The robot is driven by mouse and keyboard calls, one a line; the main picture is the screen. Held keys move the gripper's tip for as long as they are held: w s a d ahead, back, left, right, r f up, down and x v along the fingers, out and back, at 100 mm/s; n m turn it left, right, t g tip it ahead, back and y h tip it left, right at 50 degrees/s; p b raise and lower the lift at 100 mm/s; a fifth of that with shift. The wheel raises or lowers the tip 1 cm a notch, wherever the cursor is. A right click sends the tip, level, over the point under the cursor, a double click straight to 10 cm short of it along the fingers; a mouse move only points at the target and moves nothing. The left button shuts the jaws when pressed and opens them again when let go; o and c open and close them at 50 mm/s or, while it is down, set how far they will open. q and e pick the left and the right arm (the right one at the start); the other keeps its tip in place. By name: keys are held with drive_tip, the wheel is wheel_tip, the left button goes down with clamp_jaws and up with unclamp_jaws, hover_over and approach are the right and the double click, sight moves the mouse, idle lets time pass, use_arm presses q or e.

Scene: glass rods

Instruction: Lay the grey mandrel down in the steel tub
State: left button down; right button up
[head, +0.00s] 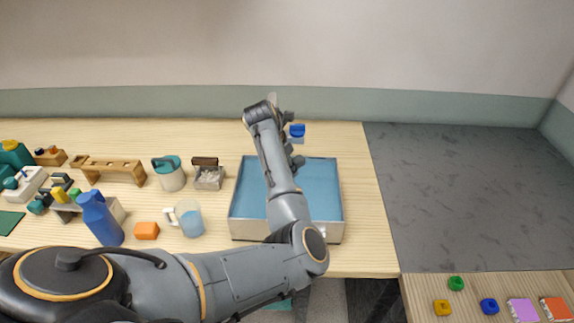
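The steel tub (328,233) stands in the middle of the table, with a flat blue surface inside its walls. My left arm reaches over it from the front. My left gripper (291,145) is near the tub's back edge and mostly hidden behind its own wrist, so whether it is open or shut is unclear. I cannot clearly pick out the grey mandrel. A small pale tip (272,97) shows above the wrist, but I cannot tell what it belongs to. My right gripper is not in view.
To the left are a water jug (188,219), orange block (146,231), blue bottle (100,219), teal-lidded pot (169,174) and wooden rack (110,168). A bare grey surface (460,195) lies right.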

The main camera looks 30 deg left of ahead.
use_arm(q)
drive_tip(key=shift+a+f+b, duration=0.15)
drive_tip(key=shift+f+b, duration=0.15)
drive_tip(key=shift+f, duration=0.35)
wheel_tip(320, 180, down, 12)
drive_tip(key=b, duration=0.9)
drive_tip(key=shift+r, duration=0.1)
drive_tip(key=c, duration=1)
unclamp_jaws()
